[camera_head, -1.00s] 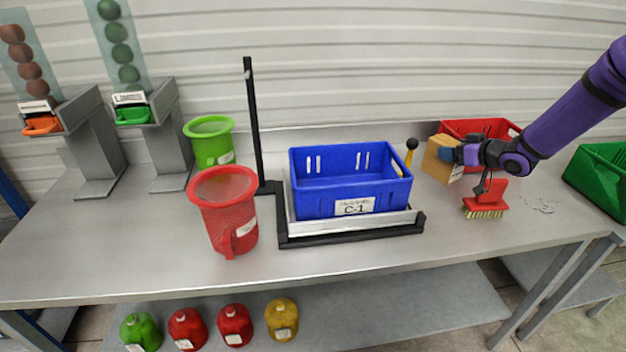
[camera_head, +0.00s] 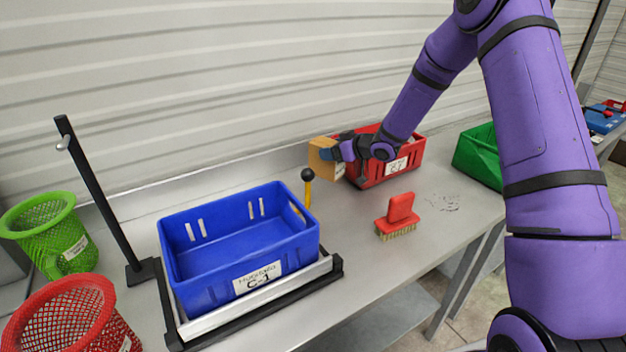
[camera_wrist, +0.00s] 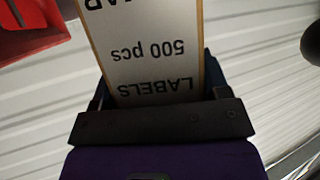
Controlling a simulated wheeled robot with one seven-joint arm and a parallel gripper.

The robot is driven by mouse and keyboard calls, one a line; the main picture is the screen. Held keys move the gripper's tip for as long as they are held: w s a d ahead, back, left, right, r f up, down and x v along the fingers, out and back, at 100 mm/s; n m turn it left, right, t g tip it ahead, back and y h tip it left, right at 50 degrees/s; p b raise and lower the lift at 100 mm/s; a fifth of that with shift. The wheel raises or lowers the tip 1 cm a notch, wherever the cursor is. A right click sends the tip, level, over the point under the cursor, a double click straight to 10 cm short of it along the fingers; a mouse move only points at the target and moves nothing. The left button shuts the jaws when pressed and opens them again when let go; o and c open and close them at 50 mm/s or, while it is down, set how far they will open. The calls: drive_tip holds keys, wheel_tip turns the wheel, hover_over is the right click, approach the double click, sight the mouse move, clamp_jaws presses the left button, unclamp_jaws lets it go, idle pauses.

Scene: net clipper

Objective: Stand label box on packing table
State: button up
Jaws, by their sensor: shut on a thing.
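The label box (camera_head: 322,158) is a small tan-orange box with a white label side. My gripper (camera_head: 343,150) is shut on it near the back of the packing table (camera_head: 355,240), just left of the red crate. In the wrist view the label box (camera_wrist: 155,50) sits between the jaws, its face reading "LABELS 500 pcs" upside down. The gripper (camera_wrist: 155,100) covers its near end. I cannot tell whether the box's bottom touches the table.
A blue crate (camera_head: 240,240) marked C-1 sits in a black-framed stand at left. A yellow-handled black-knobbed lever (camera_head: 308,188) is close to the box. A green crate (camera_head: 478,155) is farther right.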

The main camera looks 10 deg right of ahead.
sight(340, 170)
wheel_tip(340, 170, down, 8)
drive_tip(key=shift+r, duration=0.15)
idle(0.3)
drive_tip(key=o, duration=1.1)
drive_tip(key=shift+s+d, duration=0.1)
